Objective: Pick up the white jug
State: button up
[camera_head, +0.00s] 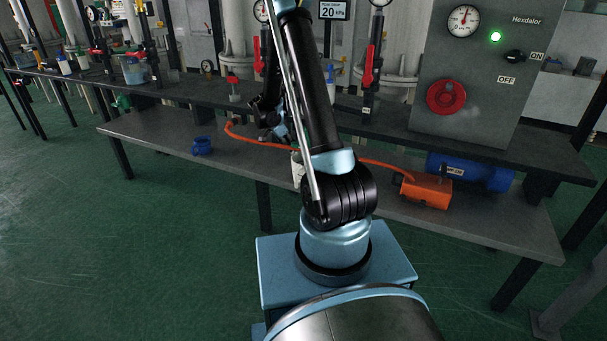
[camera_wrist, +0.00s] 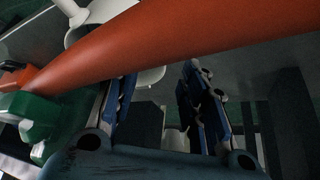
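A white object, likely the white jug (camera_head: 297,167), stands on the lower shelf in the head view, mostly hidden behind my arm. My gripper (camera_head: 272,122) is above that shelf, close under the upper bench, to the left of my arm's forward link. In the wrist view my gripper (camera_wrist: 160,78) has its two blue fingers apart, with no object clearly held. A thick orange hose (camera_wrist: 180,35) crosses close in front of the fingers. White surfaces (camera_wrist: 150,77) show behind the hose; I cannot tell whether they belong to the jug.
The orange hose (camera_head: 262,141) runs along the lower shelf (camera_head: 158,131) to an orange box (camera_head: 427,191). A blue cylinder (camera_head: 484,176) lies behind it. A blue fitting (camera_head: 202,146) sits at left. The upper bench (camera_head: 190,90) overhangs; a grey control panel (camera_head: 475,105) stands on it.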

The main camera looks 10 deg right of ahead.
jog(key=shift+x, duration=2.6)
jog(key=shift+r, duration=0.1)
grip_shut()
